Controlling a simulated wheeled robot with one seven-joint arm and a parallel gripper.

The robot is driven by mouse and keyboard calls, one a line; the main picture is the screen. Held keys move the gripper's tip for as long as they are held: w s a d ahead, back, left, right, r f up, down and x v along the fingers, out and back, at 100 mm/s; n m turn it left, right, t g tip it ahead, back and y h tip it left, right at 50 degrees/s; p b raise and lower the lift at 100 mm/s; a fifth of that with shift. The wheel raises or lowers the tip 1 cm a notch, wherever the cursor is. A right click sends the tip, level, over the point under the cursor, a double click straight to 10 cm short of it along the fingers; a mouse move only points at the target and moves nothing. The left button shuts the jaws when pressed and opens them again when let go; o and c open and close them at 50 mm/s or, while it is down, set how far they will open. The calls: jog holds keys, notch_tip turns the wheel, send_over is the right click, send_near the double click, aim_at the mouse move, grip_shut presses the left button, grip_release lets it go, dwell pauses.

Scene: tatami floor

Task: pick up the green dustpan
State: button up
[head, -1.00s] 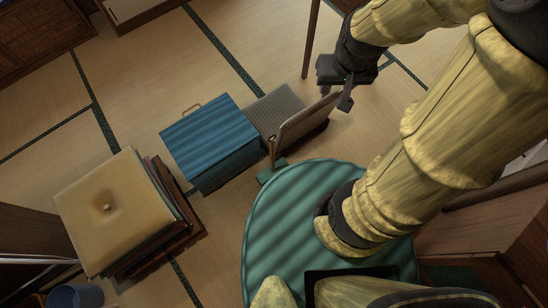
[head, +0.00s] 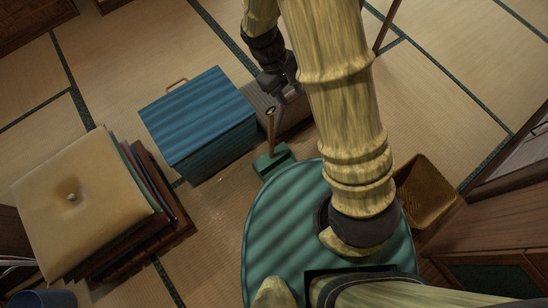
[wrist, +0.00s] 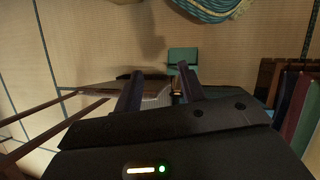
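The green dustpan (head: 273,162) sits on the tatami between the blue box and my green round base, its brown handle (head: 270,128) standing up. In the wrist view its green pan (wrist: 183,55) shows just beyond the right fingertip. My gripper (head: 284,92) is above and behind the handle in the head view, over a grey-seated floor chair. In the wrist view my gripper (wrist: 157,77) has its two fingers spread apart, with no object held. Part of the handle appears hidden near the right finger.
A blue ribbed box (head: 198,115) stands left of the dustpan. A grey-seated floor chair (head: 295,120) lies right of it, partly hidden by my arm. A stack of cushions (head: 75,195) is at left, a brown basket (head: 428,190) at right. Open tatami lies at the upper right.

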jog(key=a+f+n+t+h+b, duration=0.1)
jog(key=a+f+n+h+b, duration=0.2)
jog(key=f+b, duration=0.6)
jog(key=a+f+n+t+h+b, duration=0.1)
jog(key=a+f+n+h+b, duration=0.2)
jog(key=f, duration=0.9)
jog(key=a+f+n+t+h+b, duration=0.1)
jog(key=a+f+n+h+b, duration=0.15)
jog(key=f+b, duration=0.7)
jog(key=n+t+h+b, duration=0.3)
jog(key=n+t+b, duration=0.55)
jog(key=b, duration=0.55)
send_near(270, 151)
jog(key=s+v, duration=0.1)
jog(key=v, duration=0.3)
jog(key=shift+r+m+t+y, duration=0.15)
jog(key=shift+m+t+y, duration=0.1)
jog(key=shift+m, duration=0.15)
jog(key=shift+d, duration=0.1)
jog(key=p+x, duration=0.3)
jog(key=x, duration=0.9)
jog(key=shift+w, duration=0.15)
